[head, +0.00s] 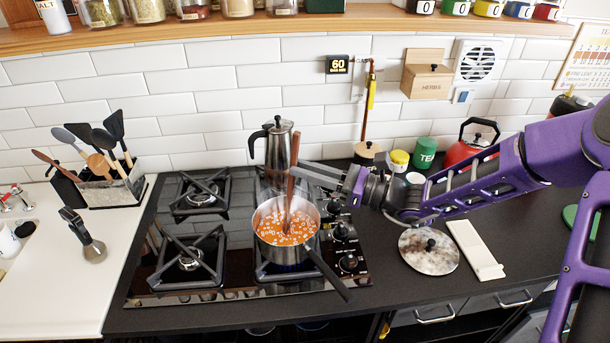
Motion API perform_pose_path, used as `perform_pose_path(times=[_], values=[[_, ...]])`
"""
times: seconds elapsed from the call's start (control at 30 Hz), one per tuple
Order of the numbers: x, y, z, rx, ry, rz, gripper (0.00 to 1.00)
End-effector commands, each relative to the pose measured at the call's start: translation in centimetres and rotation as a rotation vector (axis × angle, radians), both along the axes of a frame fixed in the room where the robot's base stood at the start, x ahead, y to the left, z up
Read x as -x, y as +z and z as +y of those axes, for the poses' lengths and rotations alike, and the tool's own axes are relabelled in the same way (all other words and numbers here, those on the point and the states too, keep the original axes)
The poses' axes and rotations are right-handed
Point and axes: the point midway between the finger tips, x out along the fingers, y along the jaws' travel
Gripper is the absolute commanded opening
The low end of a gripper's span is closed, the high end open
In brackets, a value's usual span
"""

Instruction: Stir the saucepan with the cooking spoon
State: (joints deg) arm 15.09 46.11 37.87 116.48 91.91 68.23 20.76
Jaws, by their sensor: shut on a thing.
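The saucepan (260,238) stands on the front right burner of the gas hob, its dark handle pointing to the front right. It holds orange soup (282,227) with pale bits in it. The brown cooking spoon (292,172) stands nearly upright with its lower end in the soup; the spoon's bowl is hidden. My gripper (296,168) reaches in from the right above the pan and is shut on the spoon's upper handle.
A steel coffee pot (278,147) stands right behind the pan. The left burners (190,260) are empty. A round lid (429,250) and a white rest (475,250) lie on the right counter. A utensil holder (104,190) stands at the left, and a red kettle (471,142) at the back right.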

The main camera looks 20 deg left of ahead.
Motion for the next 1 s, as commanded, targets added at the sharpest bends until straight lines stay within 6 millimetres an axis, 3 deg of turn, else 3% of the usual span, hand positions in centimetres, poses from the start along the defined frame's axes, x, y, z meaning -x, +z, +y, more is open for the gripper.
perform_pose_path(times=[0.7, 1.0], values=[[-0.1, 5.6, -0.7, 0.000, -0.001, -0.002, 0.00], [0.0, 6.0, -0.7, 0.000, 0.000, 0.001, 0.00]])
